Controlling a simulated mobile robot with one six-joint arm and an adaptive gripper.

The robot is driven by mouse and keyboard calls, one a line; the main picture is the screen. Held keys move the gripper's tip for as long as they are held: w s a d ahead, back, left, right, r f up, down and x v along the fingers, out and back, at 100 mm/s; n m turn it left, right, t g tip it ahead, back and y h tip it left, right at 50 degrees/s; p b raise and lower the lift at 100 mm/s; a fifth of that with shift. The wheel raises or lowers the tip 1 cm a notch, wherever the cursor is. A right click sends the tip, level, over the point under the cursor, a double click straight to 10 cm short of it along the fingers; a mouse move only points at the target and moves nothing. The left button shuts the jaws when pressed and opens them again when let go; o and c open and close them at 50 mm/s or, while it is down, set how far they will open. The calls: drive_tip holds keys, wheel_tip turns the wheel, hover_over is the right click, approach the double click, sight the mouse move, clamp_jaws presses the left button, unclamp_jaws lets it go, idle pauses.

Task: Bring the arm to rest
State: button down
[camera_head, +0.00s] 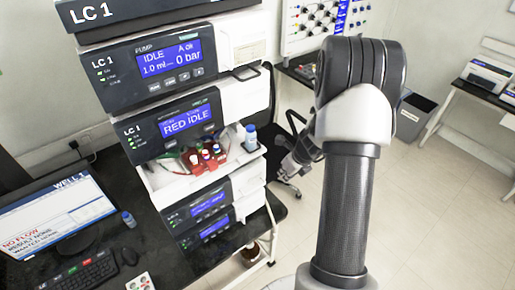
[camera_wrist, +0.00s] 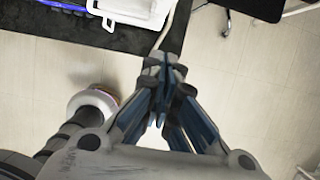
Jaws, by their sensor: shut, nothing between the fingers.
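My gripper (camera_wrist: 162,68) shows in the wrist view with its fingers together, shut and empty, above the pale tiled floor. In the head view my gripper (camera_head: 291,163) is partly hidden behind my own arm, to the right of the instrument stack. My arm (camera_head: 347,210) rises in front of the camera and bends over at the top. Nothing touches the fingers in the wrist view.
The column stack LC 1 (camera_head: 112,90) stands on a dark bench (camera_head: 150,250) at left, with a tray of red-capped bottles (camera_head: 205,160) and a blue-capped bottle (camera_head: 250,137). A monitor (camera_head: 60,210) stands at far left. A grey bin (camera_head: 412,115) stands right. Floor at right is clear.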

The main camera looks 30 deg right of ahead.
drive_tip(key=s+a+r+n+b, duration=0.1)
drive_tip(key=a+r+n+b, duration=0.2)
drive_tip(key=a+n, duration=0.35)
drive_tip(key=s+a+r+n+y+b, duration=0.1)
drive_tip(key=a+r+n+b, duration=0.35)
drive_tip(key=a, duration=0.25)
drive_tip(key=s+a+r+n+b, duration=0.1)
drive_tip(key=a+r+n+b, duration=0.2)
drive_tip(key=a+n, duration=0.35)
drive_tip(key=s+a+f+n+b, duration=0.1)
drive_tip(key=s+a+n+b, duration=0.1)
drive_tip(key=s+n, duration=0.3)
drive_tip(key=s+a+n+h+b, duration=0.1)
drive_tip(key=s+a+n+b, duration=0.1)
drive_tip(key=s+n+b, duration=0.2)
drive_tip(key=s+a+f+n+b, duration=0.1)
drive_tip(key=s+a+n+b, duration=0.1)
drive_tip(key=s+n, duration=0.6)
drive_tip(key=shift+s+a+f+b, duration=0.25)
drive_tip(key=shift+s+f+b, duration=0.05)
drive_tip(key=shift+s+b, duration=0.15)
drive_tip(key=shift+n, duration=0.25)
